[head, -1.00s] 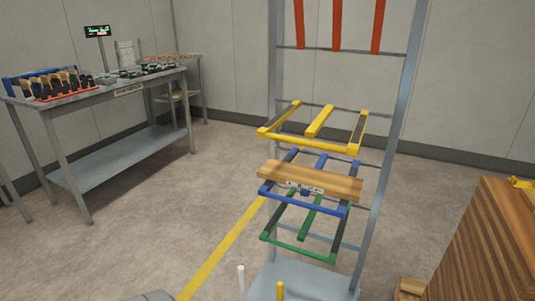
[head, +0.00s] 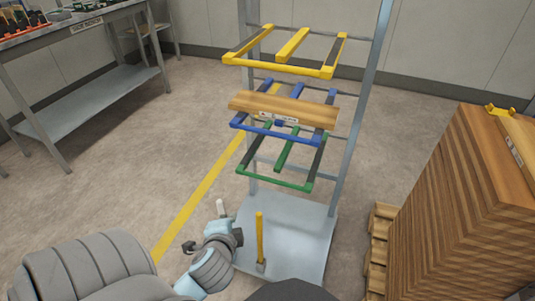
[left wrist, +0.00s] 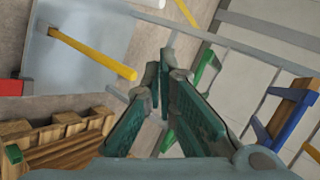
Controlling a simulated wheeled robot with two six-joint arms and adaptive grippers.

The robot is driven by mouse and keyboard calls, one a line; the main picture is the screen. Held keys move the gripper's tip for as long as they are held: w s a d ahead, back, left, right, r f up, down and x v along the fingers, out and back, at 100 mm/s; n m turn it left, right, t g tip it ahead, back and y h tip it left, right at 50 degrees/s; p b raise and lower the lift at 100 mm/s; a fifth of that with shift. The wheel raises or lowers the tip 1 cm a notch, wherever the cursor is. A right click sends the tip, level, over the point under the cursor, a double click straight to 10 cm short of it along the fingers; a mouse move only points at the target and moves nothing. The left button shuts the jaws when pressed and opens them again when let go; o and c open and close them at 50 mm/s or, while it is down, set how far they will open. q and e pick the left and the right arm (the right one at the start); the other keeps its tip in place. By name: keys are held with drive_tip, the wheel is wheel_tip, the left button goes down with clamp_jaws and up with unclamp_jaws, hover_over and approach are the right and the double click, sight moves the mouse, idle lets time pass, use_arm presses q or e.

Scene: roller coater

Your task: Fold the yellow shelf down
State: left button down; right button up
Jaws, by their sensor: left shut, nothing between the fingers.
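The yellow shelf (head: 280,67) is a three-armed frame on the upright rack (head: 364,90) in the head view. It sticks out roughly level, above the blue shelf (head: 262,131), and bears nothing. My left gripper (head: 236,238) is low, by the rack's base and well below the yellow shelf, touching no shelf that I can see. In the left wrist view its green-padded fingers (left wrist: 157,82) come together at the tips with nothing between them. My right gripper is not in view.
A wooden board (head: 285,108) lies on the blue shelf, above the green shelf (head: 274,182). A yellow post (head: 260,236) and a white post (head: 220,208) stand at the rack's base (head: 300,222). Stacked boards (head: 465,190) stand right; a grey table (head: 85,95) stands left.

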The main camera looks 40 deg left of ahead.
use_arm(q)
drive_tip(key=w+d+r+m+t, duration=0.1)
drive_tip(key=w+r+m+t, duration=0.5)
drive_tip(key=r+m, duration=0.55)
drive_tip(key=w+r+m+t, duration=0.4)
drive_tip(key=r+m+t, duration=0.3)
drive_tip(key=r+m, duration=0.4)
drive_tip(key=w+a+r, duration=0.1)
drive_tip(key=w, duration=0.2)
drive_tip(key=w+a+r+m+p, duration=0.1)
drive_tip(key=w+r, duration=0.1)
drive_tip(key=w+r+m+p, duration=0.1)
drive_tip(key=w, duration=0.2)
drive_tip(key=shift+w+a+r, duration=0.15)
drive_tip(key=shift+w+a, duration=0.2)
drive_tip(key=shift+a, duration=0.05)
drive_tip(key=r+p, duration=0.1)
drive_tip(key=s+r+p, duration=0.1)
drive_tip(key=r, duration=0.1)
drive_tip(key=shift+d+r, duration=0.1)
drive_tip(key=shift+d, duration=0.05)
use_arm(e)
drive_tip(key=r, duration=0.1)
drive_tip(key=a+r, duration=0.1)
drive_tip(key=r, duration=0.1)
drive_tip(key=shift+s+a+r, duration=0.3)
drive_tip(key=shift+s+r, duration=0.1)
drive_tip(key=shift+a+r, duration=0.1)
